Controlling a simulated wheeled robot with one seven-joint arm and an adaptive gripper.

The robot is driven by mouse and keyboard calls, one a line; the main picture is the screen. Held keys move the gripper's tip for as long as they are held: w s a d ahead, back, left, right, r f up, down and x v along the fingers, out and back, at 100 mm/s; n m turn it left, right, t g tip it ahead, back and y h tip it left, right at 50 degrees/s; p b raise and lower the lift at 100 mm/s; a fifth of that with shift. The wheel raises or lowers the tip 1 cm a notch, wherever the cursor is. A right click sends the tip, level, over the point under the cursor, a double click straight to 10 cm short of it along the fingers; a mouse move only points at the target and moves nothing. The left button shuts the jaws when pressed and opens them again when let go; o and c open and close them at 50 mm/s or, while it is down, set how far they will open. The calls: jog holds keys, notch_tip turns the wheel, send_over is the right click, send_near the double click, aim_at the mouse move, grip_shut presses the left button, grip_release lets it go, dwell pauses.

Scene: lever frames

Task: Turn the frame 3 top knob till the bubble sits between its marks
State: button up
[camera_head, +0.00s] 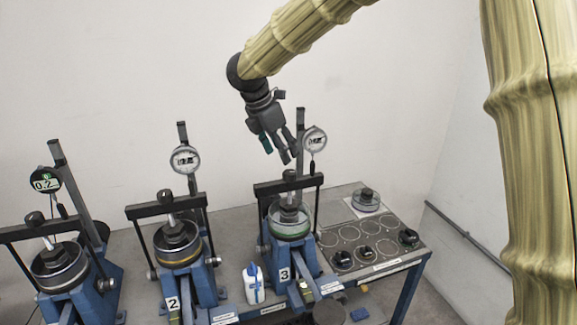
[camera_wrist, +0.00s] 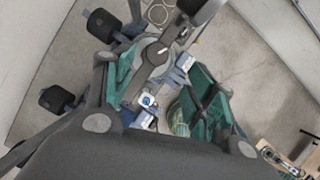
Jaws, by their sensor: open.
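Frame 3's dial gauge (camera_head: 314,139) stands close right of my gripper. A white bottle (camera_head: 253,284) is beside frame 3.

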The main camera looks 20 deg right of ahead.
aim_at(289, 172)
jog(key=p+x, duration=0.3)
jog(key=x, duration=0.5)
jog(key=shift+w+a+f, duration=0.1)
jog(key=shift+w+f, duration=0.1)
jog(key=shift+f, duration=0.15)
jog(key=shift+c, duration=0.5)
jog(key=c, duration=0.9)
